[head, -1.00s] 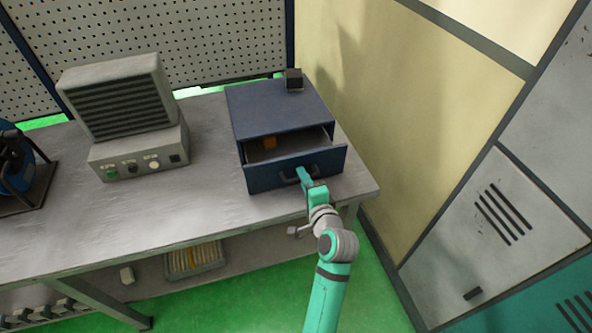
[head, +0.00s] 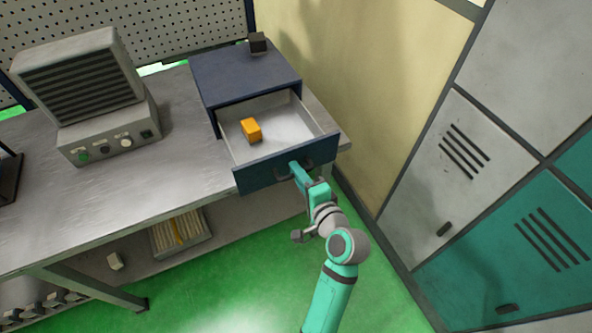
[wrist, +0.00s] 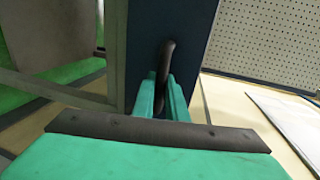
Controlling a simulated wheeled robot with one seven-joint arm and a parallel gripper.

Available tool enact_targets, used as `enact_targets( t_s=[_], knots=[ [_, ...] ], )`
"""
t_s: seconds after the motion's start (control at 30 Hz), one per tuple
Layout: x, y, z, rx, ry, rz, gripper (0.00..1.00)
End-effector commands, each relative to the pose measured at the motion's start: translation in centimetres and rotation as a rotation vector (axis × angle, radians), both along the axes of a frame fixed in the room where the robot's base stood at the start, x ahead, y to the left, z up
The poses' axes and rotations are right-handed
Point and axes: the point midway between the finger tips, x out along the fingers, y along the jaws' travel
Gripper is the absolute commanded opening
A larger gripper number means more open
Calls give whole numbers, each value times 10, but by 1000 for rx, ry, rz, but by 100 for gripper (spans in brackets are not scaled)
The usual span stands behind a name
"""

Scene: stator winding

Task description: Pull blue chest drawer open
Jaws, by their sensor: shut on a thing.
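The blue chest (head: 240,75) stands on the grey workbench near its right end. Its drawer (head: 285,163) is pulled well out past the bench's front edge. An orange block (head: 251,130) lies inside the drawer, toward its left side. My gripper (head: 296,172) is at the drawer front, shut on the dark handle (head: 308,172). In the wrist view, the handle (wrist: 167,62) is a dark curved bar between my green fingers, against the blue drawer front (wrist: 185,45). The fingers partly hide the handle in the head view.
A grey vented machine with knobs (head: 110,135) stands to the left on the bench. Grey and teal lockers (head: 470,150) stand at right. The green floor (head: 215,295) before the bench is open.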

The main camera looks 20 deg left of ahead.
Motion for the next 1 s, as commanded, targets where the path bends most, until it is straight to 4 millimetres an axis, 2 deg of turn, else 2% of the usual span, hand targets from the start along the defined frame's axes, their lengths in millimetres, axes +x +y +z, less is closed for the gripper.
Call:
enact_targets(
  t_s=[0.2, 0.23, 0.27, 0.67, 1.0],
  knots=[
    [2, -4, -1, -2, -1, -10, 0],
    [2, -3, -1, -2, -1, -10, 15],
    [2, -3, -1, -2, 0, -9, 20],
    [-4, -4, 1, -1, 0, -2, 20],
    [-47, -42, 13, 0, 1, -7, 20]
  ],
)
